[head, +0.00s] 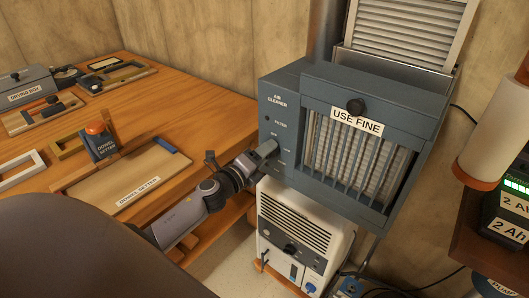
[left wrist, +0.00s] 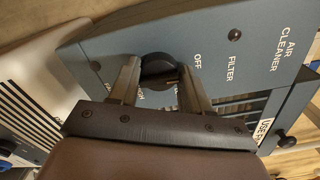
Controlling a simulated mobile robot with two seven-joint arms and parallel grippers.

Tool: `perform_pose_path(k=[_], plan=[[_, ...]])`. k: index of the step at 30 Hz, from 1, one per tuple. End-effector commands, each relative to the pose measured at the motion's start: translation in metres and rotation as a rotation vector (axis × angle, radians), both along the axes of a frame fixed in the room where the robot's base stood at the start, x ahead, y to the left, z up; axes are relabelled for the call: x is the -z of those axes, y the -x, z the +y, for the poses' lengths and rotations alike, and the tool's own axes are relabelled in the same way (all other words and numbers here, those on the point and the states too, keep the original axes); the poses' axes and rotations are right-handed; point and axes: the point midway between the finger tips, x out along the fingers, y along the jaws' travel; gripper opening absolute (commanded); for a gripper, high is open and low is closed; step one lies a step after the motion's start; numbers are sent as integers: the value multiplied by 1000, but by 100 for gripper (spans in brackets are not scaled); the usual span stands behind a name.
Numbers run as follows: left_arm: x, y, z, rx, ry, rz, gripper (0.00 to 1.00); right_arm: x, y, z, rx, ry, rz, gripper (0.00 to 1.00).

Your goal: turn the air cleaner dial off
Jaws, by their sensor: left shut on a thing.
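The air cleaner (head: 283,88) is a blue-grey box with a barred front, mounted at the wall right of the bench. Its left side panel carries the labels AIR CLEANER, FILTER and OFF. In the left wrist view, the black round dial (left wrist: 158,66) sits on this panel (left wrist: 215,50), near the OFF label. My left gripper (left wrist: 160,85) has one finger on each side of the dial and is shut on it. In the head view, my left gripper (head: 266,150) reaches the panel from the left and hides the dial. The dial's exact setting is unclear. My right gripper is not in view.
A wooden bench (head: 200,105) with a drying box (head: 25,88) and a dowel setter (head: 102,142) lies left. A white vented unit (head: 305,232) stands under the air cleaner. A shelf with a labelled battery pack (head: 512,205) is at the right.

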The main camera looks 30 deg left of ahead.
Motion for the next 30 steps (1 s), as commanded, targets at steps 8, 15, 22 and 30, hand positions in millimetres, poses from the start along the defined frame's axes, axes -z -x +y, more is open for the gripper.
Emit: perform_pose_path(k=[8,15,22,30], plan=[[0,0,0,0,75,7,17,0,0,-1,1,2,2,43],[1,0,0,0,89,8,17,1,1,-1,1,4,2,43],[1,0,0,0,89,8,17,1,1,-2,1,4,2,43],[1,0,0,0,86,8,72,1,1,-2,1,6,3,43]])
